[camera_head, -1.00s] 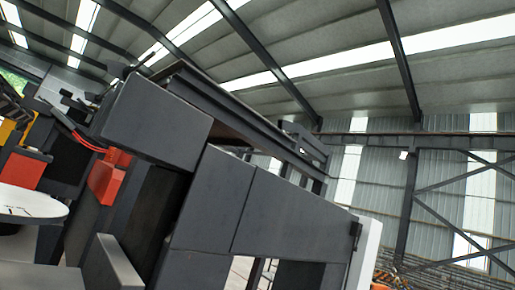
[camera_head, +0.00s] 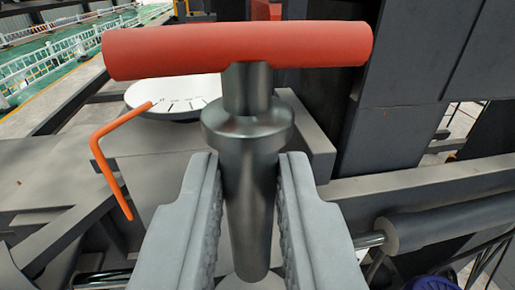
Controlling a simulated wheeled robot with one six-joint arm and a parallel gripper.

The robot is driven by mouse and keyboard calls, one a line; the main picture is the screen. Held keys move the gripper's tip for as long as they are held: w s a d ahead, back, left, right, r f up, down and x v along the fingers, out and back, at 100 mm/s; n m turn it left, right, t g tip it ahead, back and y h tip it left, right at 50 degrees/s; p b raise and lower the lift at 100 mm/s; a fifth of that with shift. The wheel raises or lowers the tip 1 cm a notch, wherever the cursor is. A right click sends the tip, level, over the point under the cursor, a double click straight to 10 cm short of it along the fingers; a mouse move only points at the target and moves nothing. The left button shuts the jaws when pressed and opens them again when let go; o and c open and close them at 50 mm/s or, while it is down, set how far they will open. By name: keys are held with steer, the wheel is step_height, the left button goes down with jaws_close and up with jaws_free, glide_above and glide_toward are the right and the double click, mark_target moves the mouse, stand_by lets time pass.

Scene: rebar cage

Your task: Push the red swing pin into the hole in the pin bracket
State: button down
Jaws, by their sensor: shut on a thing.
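The red swing pin (camera_head: 238,48) fills the middle of the camera view. It has a red crossbar handle at the top and a grey metal shaft with a collar (camera_head: 247,125) that narrows downward. My gripper (camera_head: 248,195) is shut on the shaft below the collar, with one grey ribbed finger on each side. The shaft's lower end shows between the fingers near the bottom edge. A pale round surface lies partly hidden behind that end. I cannot make out the pin bracket or its hole.
An orange bent rod (camera_head: 101,150) stands at left. A white round plate with dark marks (camera_head: 172,97) lies behind the pin. Dark grey machine blocks (camera_head: 395,140) stand at right, with a grey cylinder (camera_head: 450,222) below them. Green floor and white railings show at far left.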

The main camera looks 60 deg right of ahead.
mark_target(250, 276)
steer(key=shift+f, duration=0.15)
steer(key=shift+f, duration=2.75)
steer(key=shift+f, duration=3.6)
steer(key=c, duration=1.3)
jaws_free()
steer(key=shift+o, duration=0.2)
steer(key=shift+a, duration=0.15)
steer(key=f+v, duration=0.1)
steer(key=v, duration=1.6)
steer(key=shift+a+r, duration=0.25)
steer(key=shift+r, duration=0.15)
